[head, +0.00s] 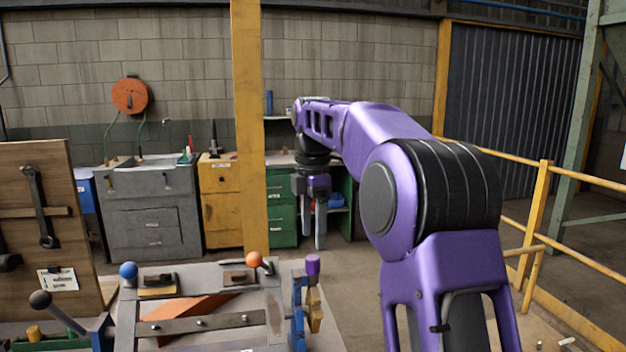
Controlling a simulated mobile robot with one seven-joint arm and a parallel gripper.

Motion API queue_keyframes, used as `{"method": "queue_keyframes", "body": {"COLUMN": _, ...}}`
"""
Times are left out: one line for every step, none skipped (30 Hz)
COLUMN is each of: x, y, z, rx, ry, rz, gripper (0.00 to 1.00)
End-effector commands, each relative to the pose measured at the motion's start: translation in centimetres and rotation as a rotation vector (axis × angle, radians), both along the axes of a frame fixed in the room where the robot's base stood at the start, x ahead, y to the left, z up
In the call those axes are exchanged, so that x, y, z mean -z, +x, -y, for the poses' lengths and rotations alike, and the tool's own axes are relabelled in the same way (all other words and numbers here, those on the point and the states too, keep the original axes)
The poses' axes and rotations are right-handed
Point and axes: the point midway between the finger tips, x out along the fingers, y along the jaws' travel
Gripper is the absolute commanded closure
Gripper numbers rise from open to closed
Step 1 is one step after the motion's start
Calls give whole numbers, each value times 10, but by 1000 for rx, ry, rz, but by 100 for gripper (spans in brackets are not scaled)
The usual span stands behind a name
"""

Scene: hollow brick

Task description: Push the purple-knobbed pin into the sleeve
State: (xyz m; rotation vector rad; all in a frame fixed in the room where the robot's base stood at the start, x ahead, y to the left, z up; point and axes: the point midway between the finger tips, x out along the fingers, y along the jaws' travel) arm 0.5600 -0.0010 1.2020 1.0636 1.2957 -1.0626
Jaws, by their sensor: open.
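The purple knob of the pin (313,265) stands upright at the right edge of the workbench. Below it is a yellow-brown piece (315,312) beside a blue bracket (297,318). I cannot tell for sure which part is the sleeve, nor how deep the pin sits in it. My gripper (314,240) points down, open and empty. In the picture it is just above the purple knob, apart from it; its distance in depth is hard to judge.
The grey workbench (225,338) carries a blue-balled lever (128,270), an orange-balled lever (254,259) and a black-knobbed lever (41,300). A wooden tool board (38,210) stands at left. A yellow post (248,130) rises behind the bench. Yellow railings (537,205) run at right.

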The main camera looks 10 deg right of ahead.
Motion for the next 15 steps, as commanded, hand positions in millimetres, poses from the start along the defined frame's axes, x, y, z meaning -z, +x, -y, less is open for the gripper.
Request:
{"method": "queue_keyframes", "body": {"x": -18, "y": 1, "z": 0, "rx": -1, "ry": 1, "rz": 3, "gripper": 27}}
{"method": "queue_keyframes", "body": {"x": -25, "y": 1, "z": 0, "rx": 0, "ry": 1, "rz": 3, "gripper": 27}}
{"method": "queue_keyframes", "body": {"x": -35, "y": 1, "z": 0, "rx": 0, "ry": 1, "rz": 3, "gripper": 27}}
{"method": "queue_keyframes", "body": {"x": -43, "y": 1, "z": 0, "rx": -1, "ry": 1, "rz": 3, "gripper": 27}}
{"method": "queue_keyframes", "body": {"x": -51, "y": 1, "z": 0, "rx": -1, "ry": 0, "rz": 2, "gripper": 27}}
{"method": "queue_keyframes", "body": {"x": -61, "y": 1, "z": 0, "rx": -1, "ry": 1, "rz": 4, "gripper": 27}}
{"method": "queue_keyframes", "body": {"x": -66, "y": 1, "z": 0, "rx": -1, "ry": 1, "rz": 3, "gripper": 27}}
{"method": "queue_keyframes", "body": {"x": -67, "y": 1, "z": -1, "rx": -1, "ry": 1, "rz": 2, "gripper": 27}}
{"method": "queue_keyframes", "body": {"x": -74, "y": 2, "z": -1, "rx": -1, "ry": 0, "rz": 2, "gripper": 27}}
{"method": "queue_keyframes", "body": {"x": -79, "y": 1, "z": -1, "rx": -1, "ry": 0, "rz": 2, "gripper": 27}}
{"method": "queue_keyframes", "body": {"x": -84, "y": 1, "z": -1, "rx": -1, "ry": 1, "rz": 3, "gripper": 27}}
{"method": "queue_keyframes", "body": {"x": -90, "y": 1, "z": -1, "rx": -1, "ry": 1, "rz": 3, "gripper": 27}}
{"method": "queue_keyframes", "body": {"x": -91, "y": 1, "z": -1, "rx": -2, "ry": 0, "rz": 1, "gripper": 27}}
{"method": "queue_keyframes", "body": {"x": -94, "y": 1, "z": -1, "rx": -2, "ry": 0, "rz": 1, "gripper": 27}}
{"method": "queue_keyframes", "body": {"x": -98, "y": 1, "z": 0, "rx": -1, "ry": -1, "rz": 1, "gripper": 27}}
